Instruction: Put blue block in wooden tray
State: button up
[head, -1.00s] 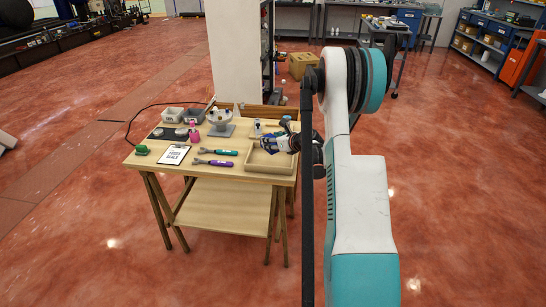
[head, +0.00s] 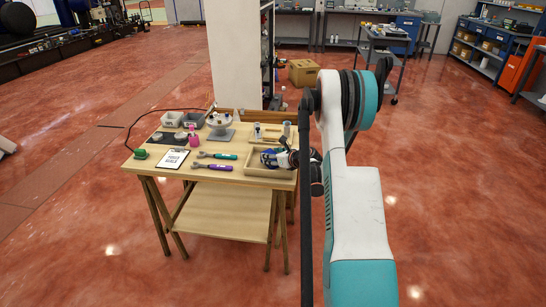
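The wooden tray (head: 268,174) sits at the right front of the wooden table. My gripper (head: 268,159) reaches in from the right and is low over the tray, its tip at or inside the tray. A small dark blue patch shows at the gripper, but it is too small to tell whether it is the blue block or part of the gripper. I cannot see the blue block clearly anywhere else on the table. The gripper's fingers are too small and dark to tell whether they are open or shut, and the gripper covers part of the tray's inside.
Small cylinders stand behind the tray.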

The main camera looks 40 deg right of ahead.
jog(key=shift+o, duration=1.3)
jog(key=shift+s+r, duration=0.15)
jog(key=shift+r, duration=0.05)
jog(key=p+v, duration=0.4)
jog(key=v, duration=0.6)
jog(key=shift+s+r, duration=0.1)
jog(key=shift+r, duration=0.05)
jog(key=shift+s+a+r, duration=0.15)
jog(key=shift+s+r, duration=0.05)
jog(key=shift+s, duration=0.45)
